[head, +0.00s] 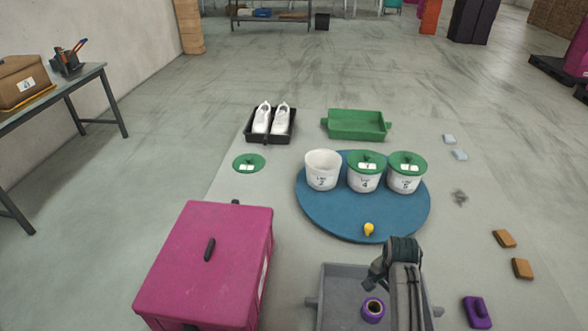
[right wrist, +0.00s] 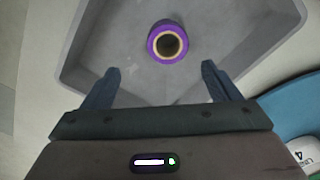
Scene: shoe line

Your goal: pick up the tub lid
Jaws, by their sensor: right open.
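A round green tub lid (head: 249,162) with a white label lies flat on the pale grey surface, left of the blue round board (head: 320,217). An open white tub (head: 322,171) stands on the board. Beside it stand two more white tubs (head: 363,182) (head: 406,183) with green lids on. My right gripper (head: 376,281) is over the grey tray at the front, far from the loose lid. The right wrist view shows its fingers (right wrist: 160,72) spread and empty, with a purple roll (right wrist: 167,42) beyond them. My left gripper is not in view.
A magenta box (head: 215,260) stands front left, near the loose lid. A black tray (head: 270,136) with white shoes and a green tray (head: 356,125) lie behind. The grey tray (head: 340,275) is in front. A yellow object (head: 369,229) sits on the board.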

